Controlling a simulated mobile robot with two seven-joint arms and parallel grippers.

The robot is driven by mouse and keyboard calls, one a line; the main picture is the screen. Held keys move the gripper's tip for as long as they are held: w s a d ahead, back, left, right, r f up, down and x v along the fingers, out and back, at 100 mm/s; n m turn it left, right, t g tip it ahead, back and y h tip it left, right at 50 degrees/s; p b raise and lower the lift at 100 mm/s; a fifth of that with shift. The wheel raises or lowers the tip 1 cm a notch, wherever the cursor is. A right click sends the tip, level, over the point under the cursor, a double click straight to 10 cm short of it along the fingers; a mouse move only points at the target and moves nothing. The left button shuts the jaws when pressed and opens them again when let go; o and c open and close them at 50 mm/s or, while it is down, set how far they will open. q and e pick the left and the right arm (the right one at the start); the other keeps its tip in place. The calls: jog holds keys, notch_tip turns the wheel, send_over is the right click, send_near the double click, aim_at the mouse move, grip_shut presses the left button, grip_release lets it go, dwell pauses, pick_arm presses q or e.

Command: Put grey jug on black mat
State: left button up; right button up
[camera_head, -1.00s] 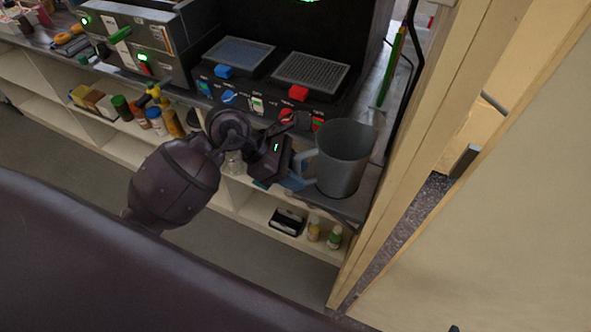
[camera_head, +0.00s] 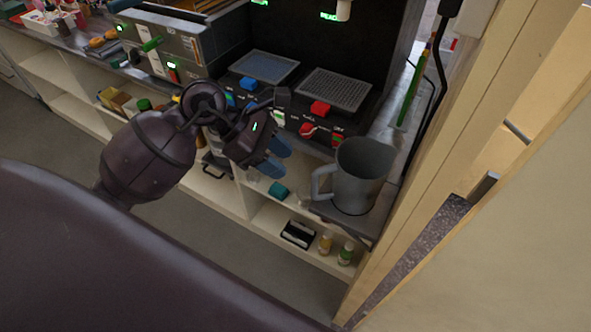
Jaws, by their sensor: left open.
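The grey jug (camera_head: 362,178) stands upright at the right end of the counter, its handle toward the left. A dark flat surface (camera_head: 338,216) shows under and in front of its base; I cannot tell whether this is the black mat or the counter top. My left gripper (camera_head: 278,157), with blue fingers, is open and empty to the left of the jug, apart from its handle. My right gripper is not in view.
A machine with two grated plates (camera_head: 335,90) stands behind the gripper. A wooden post (camera_head: 440,150) rises close right of the jug. Shelves below hold a black-and-white box (camera_head: 298,234) and small bottles (camera_head: 346,253).

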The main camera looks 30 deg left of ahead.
pick_arm(q)
jog(key=s+d+r+n+t+h, duration=0.2)
jog(key=d+r+n+t+h, duration=0.1)
jog(key=n+h, duration=0.55)
jog(key=w+a+f+n+t+y, duration=0.1)
jog(key=a+f+n+t+y, duration=0.45)
jog(key=n, duration=0.85)
jog(key=a+f+n+t+y, duration=0.2)
jog(key=f+n+t+y, duration=0.35)
jog(key=n, duration=0.75)
jog(key=s+f+n+g+y, duration=0.2)
jog(key=s+f+n+y, duration=0.1)
jog(key=s+f+n, duration=0.2)
jog(key=s+f+n+g+y, duration=0.3)
jog(key=s+f+n, duration=0.2)
jog(key=f+n, duration=0.4)
jog(key=shift+s+a+f+g, duration=0.3)
jog(key=shift+f, duration=0.65)
